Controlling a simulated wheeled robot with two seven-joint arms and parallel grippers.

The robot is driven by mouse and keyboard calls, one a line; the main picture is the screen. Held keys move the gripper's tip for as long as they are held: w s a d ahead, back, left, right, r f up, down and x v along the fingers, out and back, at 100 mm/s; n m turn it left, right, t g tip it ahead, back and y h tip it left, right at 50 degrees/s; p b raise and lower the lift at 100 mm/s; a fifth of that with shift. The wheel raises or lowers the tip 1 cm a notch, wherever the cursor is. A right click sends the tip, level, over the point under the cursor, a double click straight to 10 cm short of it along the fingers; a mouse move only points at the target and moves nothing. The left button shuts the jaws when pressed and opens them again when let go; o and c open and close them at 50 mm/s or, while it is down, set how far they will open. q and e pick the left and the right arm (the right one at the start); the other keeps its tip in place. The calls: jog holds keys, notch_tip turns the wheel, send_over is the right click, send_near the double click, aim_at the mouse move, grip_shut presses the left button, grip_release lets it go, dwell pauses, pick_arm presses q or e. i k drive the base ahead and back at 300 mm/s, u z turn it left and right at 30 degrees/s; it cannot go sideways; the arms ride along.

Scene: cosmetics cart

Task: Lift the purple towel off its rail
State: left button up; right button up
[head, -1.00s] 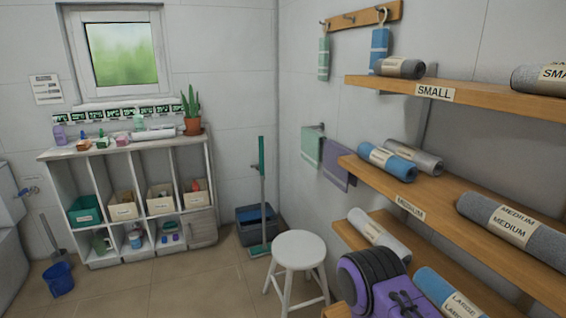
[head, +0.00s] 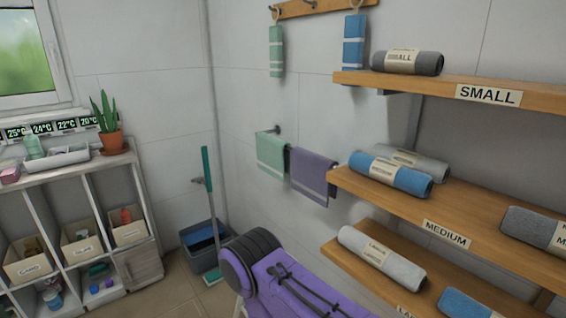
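The purple towel (head: 314,176) hangs folded over a wall rail (head: 276,130), beside a green towel (head: 271,156) on its left. Its right edge is close to the end of the middle shelf. Neither of my grippers shows in the head view.
Wooden shelves (head: 443,88) with rolled towels fill the right side. A hook rack (head: 322,6) with hanging towels is above. A bin (head: 205,246) with a green-handled mop (head: 208,190) and a cubby unit (head: 75,172) stand at left.

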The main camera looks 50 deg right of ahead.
aim_at(309, 169)
jog(key=i, duration=2.55)
jog(key=z, duration=3.6)
